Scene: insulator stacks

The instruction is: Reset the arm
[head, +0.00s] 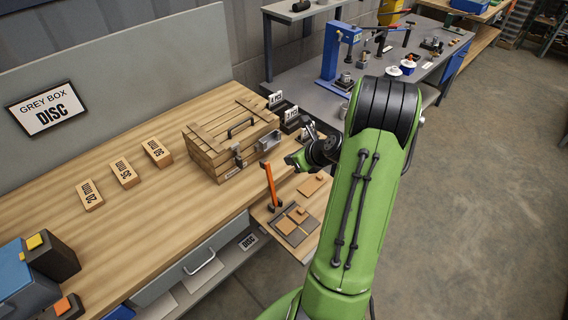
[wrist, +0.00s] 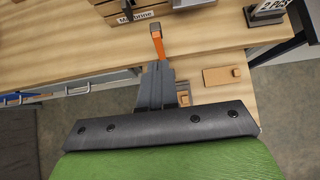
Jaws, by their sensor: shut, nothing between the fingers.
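My gripper (wrist: 157,68) shows in the wrist view as dark grey fingers, shut and empty. In the head view my green arm bends down at the black wrist, and my gripper's fingertips are hard to make out there.
A closed wooden crate (head: 232,138) and several labelled wooden blocks (head: 125,172) sit on the workbench (head: 150,215). A flat wooden plate (head: 311,185) lies on the ledge. A blue press (head: 331,55) stands on the grey table behind. Floor at right is clear.

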